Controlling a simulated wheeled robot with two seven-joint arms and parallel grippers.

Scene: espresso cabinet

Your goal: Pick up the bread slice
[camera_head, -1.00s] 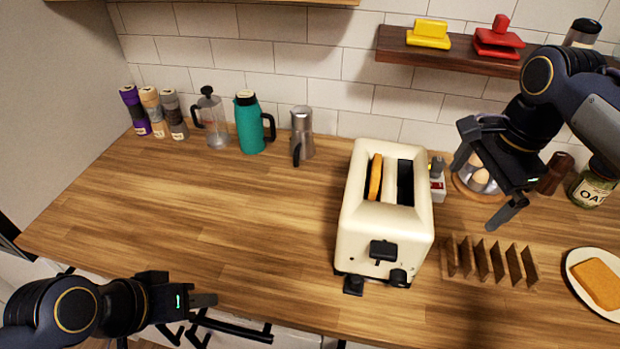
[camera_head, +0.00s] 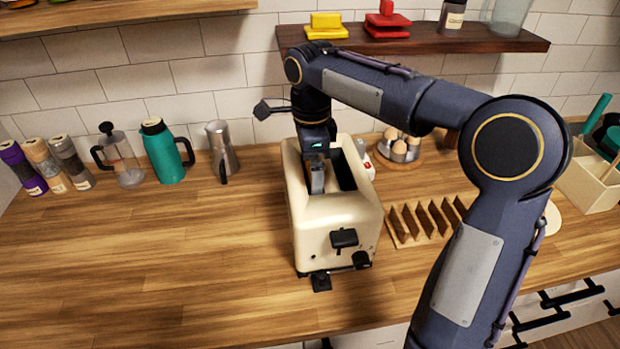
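The cream toaster (camera_head: 337,222) stands on the counter with two slots on top. My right gripper (camera_head: 317,178) points down over the toaster's left slot, its fingers reaching the slot. The bread slice in that slot is hidden behind my gripper, so I cannot tell whether the fingers hold it. The right slot (camera_head: 344,172) looks dark and empty. The plate (camera_head: 553,219) at the far right is mostly hidden behind my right arm, and the bread on it does not show. My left gripper is out of view.
A wooden rack (camera_head: 424,220) stands right of the toaster, with an egg holder (camera_head: 400,158) behind. A teal flask (camera_head: 163,152) and a metal pot (camera_head: 222,150) stand left. The dark shelf (camera_head: 440,40) is above.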

